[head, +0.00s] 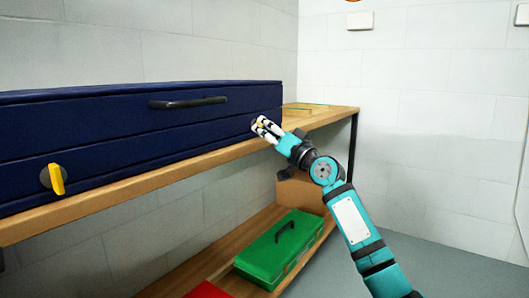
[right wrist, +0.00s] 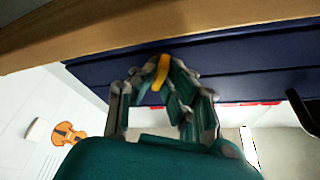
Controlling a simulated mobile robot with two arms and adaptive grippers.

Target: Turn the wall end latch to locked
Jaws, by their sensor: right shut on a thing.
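A long dark blue case (head: 130,130) lies on a wooden shelf, its front face toward me. My right gripper (head: 262,128) is at the right end of that face, by the wall. It is shut on the yellow wall end latch (right wrist: 161,73), which shows between the fingertips in the right wrist view as a narrow, slightly tilted tab. In the head view the fingers hide most of this latch. A second yellow latch (head: 57,180) sits at the left of the face, its tab near upright and slightly tilted. My left gripper is not in view.
A black handle (head: 188,102) sticks out from the case between the latches. The wooden shelf edge (head: 150,184) runs just below the case. A green box (head: 280,248) and a red item (head: 208,290) are on the lower shelf. The floor at right is clear.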

